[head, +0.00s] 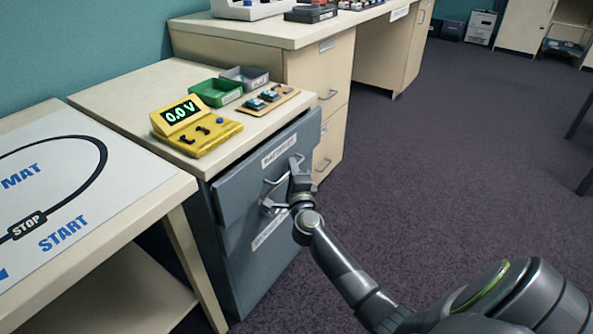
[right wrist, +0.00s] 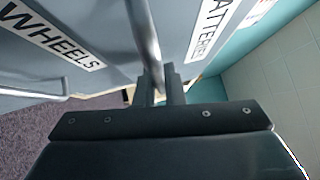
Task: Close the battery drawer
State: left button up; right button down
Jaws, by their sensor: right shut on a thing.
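The battery drawer (head: 238,190) is the upper grey drawer of the cabinet under the wooden top. Its front stands out a little from the lower drawer, so it looks slightly open. Its "BATTERIES" label also shows in the right wrist view (right wrist: 211,24). My right gripper (head: 287,183) is at the front of this drawer, shut on its bar handle (right wrist: 143,30). In the head view the gripper covers part of the handle. The inside of the drawer is hidden. My left gripper is not in view.
The lower drawer (right wrist: 22,70) has a "WHEELS" label. On the cabinet top are a yellow meter reading 0.0 V (head: 195,125), a green tray (head: 216,92) and a grey tray (head: 244,77). A table with a printed mat (head: 70,185) is at left.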

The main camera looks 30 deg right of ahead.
aim_at(283, 164)
jog(key=shift+w+a, duration=0.25)
jog(key=shift+w, duration=0.35)
jog(key=shift+w+a, duration=0.2)
jog(key=shift+w, duration=0.4)
jog(key=shift+w+a, duration=0.1)
jog(key=shift+w, duration=0.05)
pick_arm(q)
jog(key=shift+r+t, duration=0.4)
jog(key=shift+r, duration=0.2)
pick_arm(e)
jog(key=shift+r, duration=0.1)
jog(key=c, duration=1.8)
grip_release()
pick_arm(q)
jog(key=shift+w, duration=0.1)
